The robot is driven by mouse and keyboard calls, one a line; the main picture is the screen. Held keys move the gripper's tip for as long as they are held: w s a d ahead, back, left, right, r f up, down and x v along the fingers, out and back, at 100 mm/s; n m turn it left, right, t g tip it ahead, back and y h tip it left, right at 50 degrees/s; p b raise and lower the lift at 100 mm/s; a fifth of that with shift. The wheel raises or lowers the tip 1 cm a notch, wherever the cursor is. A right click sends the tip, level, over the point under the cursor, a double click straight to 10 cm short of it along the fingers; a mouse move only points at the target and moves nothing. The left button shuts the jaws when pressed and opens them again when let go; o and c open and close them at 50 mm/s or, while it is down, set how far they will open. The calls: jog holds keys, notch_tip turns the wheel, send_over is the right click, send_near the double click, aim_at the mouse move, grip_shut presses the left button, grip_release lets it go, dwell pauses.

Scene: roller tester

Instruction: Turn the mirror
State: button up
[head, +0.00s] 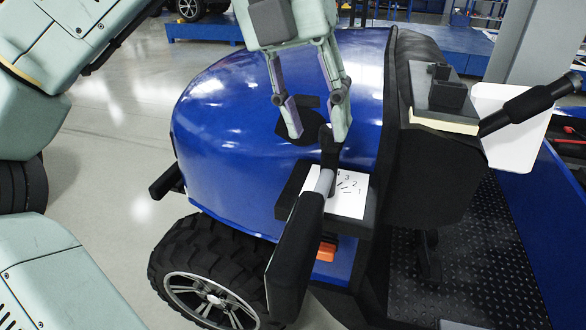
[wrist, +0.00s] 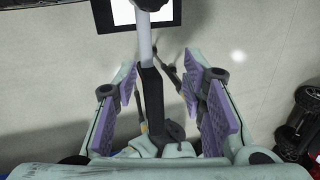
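The mirror (head: 295,258) is a dark flat panel in the head view, hanging beside the blue hood and seen mostly from its edge or back. A grey stem (head: 322,182) runs up from it to a black piece (head: 328,148) by my fingertips. My gripper (head: 317,137) is open above the hood, pointing down. In the wrist view a grey rod (wrist: 146,42) and a black lower part (wrist: 150,88) lie between the purple pads of my gripper (wrist: 163,78), with gaps on both sides. I cannot tell whether a fingertip touches the black piece.
A blue vehicle hood (head: 235,110) fills the middle, with a large tyre (head: 210,270) below. A white card with numbers (head: 350,195) lies beside the stem. A black handle (head: 530,105) sticks out at right. Grey floor (head: 120,120) is clear at left.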

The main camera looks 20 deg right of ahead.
aim_at(316, 186)
jog(key=shift+n+y, duration=0.3)
jog(key=shift+y, duration=0.2)
jog(key=f, duration=1)
jog(key=shift+s+d+f, duration=0.25)
jog(key=shift+d+f, duration=0.05)
jog(key=shift+f, duration=0.05)
jog(key=shift+c, duration=0.4)
grip_shut()
